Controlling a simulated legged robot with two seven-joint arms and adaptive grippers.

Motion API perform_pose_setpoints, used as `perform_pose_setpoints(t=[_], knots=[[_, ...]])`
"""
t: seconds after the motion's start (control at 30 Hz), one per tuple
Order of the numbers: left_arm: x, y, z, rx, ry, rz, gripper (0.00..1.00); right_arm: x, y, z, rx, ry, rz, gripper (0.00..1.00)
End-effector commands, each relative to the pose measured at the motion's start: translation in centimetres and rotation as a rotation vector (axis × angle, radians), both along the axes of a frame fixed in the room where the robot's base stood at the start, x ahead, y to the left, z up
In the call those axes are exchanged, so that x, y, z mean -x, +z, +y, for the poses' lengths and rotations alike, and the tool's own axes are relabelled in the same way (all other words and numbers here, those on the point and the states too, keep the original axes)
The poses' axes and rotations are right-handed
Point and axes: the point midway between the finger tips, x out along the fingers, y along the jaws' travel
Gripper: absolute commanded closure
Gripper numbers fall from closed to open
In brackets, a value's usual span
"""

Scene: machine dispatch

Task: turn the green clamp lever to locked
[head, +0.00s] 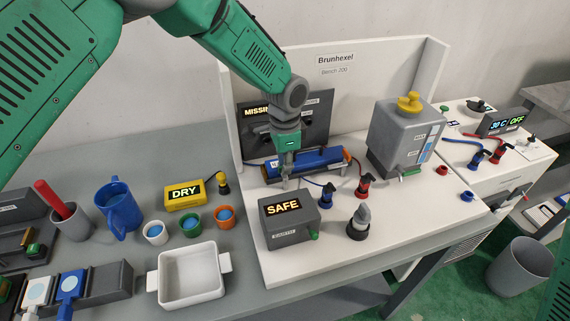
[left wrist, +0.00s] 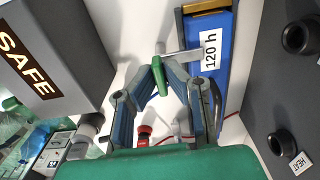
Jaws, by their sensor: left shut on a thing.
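The green clamp lever (left wrist: 159,78) sits at the end of a grey metal bar (left wrist: 188,54) beside the blue cartridge (left wrist: 212,28) labelled "120 h". My left gripper (left wrist: 160,72) is shut on the green lever, with a fingertip on either side of it. In the head view my left gripper (head: 287,180) points down in front of the blue cartridge (head: 317,159), and the lever is hidden or too small to make out there. I cannot read a locked mark on the clamp. My right gripper is not in view.
A grey box (head: 288,226) showing "SAFE" stands just in front of my left gripper. A dark panel (head: 318,121) stands behind the cartridge. Blue (head: 327,199) and red (head: 364,186) plugs and a grey machine (head: 404,137) are to the right. A white tray (head: 165,301) is at the front left.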

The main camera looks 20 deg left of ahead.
Motion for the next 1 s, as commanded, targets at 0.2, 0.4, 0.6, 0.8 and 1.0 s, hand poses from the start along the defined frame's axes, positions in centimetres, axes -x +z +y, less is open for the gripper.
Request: perform_pose_setpoints(t=[0.2,0.4,0.6,0.8,1.0], knots=[[-0.63,0.5,-0.09,0.005,-0.021,-0.019,1.0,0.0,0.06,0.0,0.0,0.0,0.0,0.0],[-0.63,0.5,-0.1,0.004,-0.023,-0.019,1.0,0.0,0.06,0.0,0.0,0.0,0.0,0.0],[-0.6,0.47,-0.09,0.004,-0.022,-0.017,0.72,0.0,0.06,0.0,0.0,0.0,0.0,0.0],[-0.3,0.26,-0.06,0.002,-0.022,-0.01,0.72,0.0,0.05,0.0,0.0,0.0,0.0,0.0],[-0.2,0.82,-0.06,0.002,-0.021,-0.008,0.72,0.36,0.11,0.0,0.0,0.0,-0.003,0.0]])
